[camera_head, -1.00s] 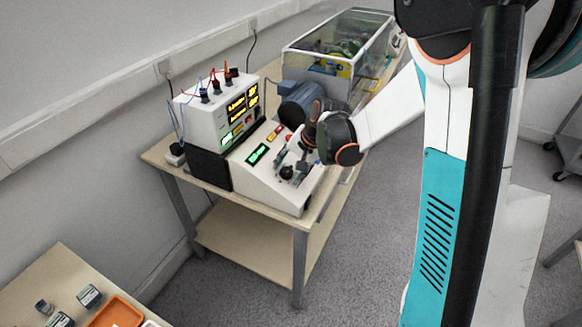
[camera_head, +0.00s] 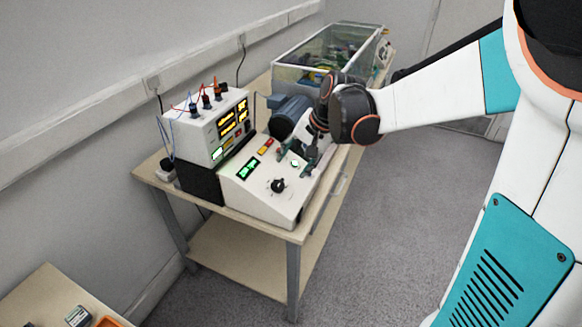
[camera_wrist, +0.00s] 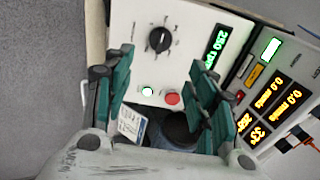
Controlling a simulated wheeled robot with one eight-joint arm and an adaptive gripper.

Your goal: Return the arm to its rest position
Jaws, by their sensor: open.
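My gripper (camera_head: 297,160) is open and empty. It hangs above the sloped white control panel (camera_head: 262,198), beside and beyond the black knob (camera_head: 278,185). The wrist view shows its two green-padded fingers (camera_wrist: 163,75) spread wide, with nothing between them but the panel behind. In that view the black knob (camera_wrist: 159,40), a lit green button (camera_wrist: 148,91) and a red button (camera_wrist: 172,98) are in plain sight. My white arm reaches in from the right in the head view.
A meter unit (camera_head: 212,130) with lit displays and cables stands left of the panel. A blue-grey motor (camera_head: 290,113) and a clear-walled case (camera_head: 325,58) stand behind. All are on a wooden table (camera_head: 262,228). Open floor (camera_head: 390,235) lies to the right.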

